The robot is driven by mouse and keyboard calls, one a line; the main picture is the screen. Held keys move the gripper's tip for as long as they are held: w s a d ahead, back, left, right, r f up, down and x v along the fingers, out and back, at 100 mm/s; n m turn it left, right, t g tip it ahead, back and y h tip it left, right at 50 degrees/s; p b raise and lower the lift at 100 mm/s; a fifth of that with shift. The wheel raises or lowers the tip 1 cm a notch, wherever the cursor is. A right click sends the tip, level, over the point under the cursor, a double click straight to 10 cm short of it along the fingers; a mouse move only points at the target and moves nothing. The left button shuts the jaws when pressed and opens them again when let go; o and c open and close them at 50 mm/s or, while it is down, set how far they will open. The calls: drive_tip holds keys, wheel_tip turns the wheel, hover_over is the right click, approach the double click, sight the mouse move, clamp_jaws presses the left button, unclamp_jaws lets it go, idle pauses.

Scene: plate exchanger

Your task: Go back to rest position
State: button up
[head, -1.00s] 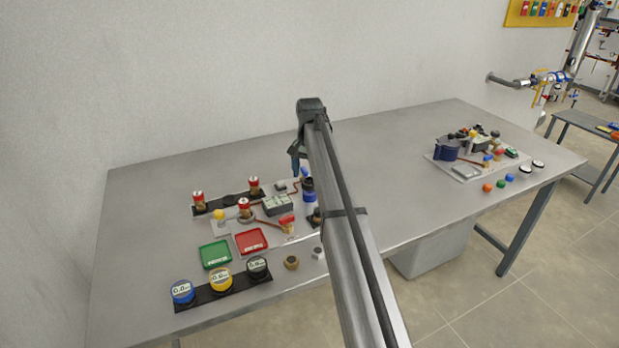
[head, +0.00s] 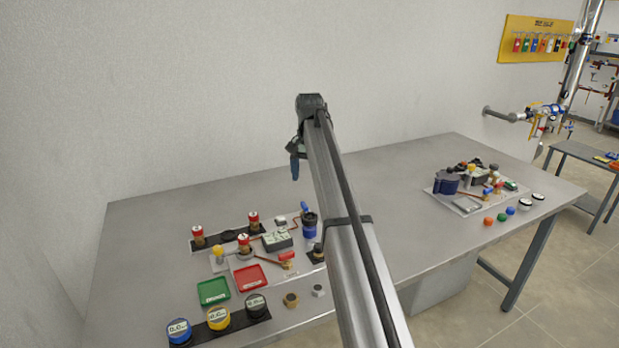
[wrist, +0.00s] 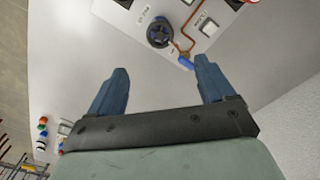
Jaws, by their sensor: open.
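My gripper (wrist: 157,85) is open and empty in the wrist view, its two blue fingers spread apart. In the head view my gripper (head: 295,168) hangs at the far end of my arm, above the table and clear of the things on it. The grey table (head: 365,215) runs along the wall. On its left part stands a board with a dark blue round part (head: 309,228), red-capped fittings (head: 253,219) and a grey box (head: 277,240). In the wrist view the board (wrist: 140,12) shows beyond the fingers, with a dark round part (wrist: 160,32) on it.
A green tray (head: 213,291), a red tray (head: 250,277) and round gauges (head: 218,318) are at the front left. A second board (head: 490,207) with parts sits at the right, with small coloured caps (head: 502,217) beside it. The table's middle is largely clear.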

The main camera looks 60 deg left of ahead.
drive_tip(key=shift+w, duration=0.1)
idle(0.3)
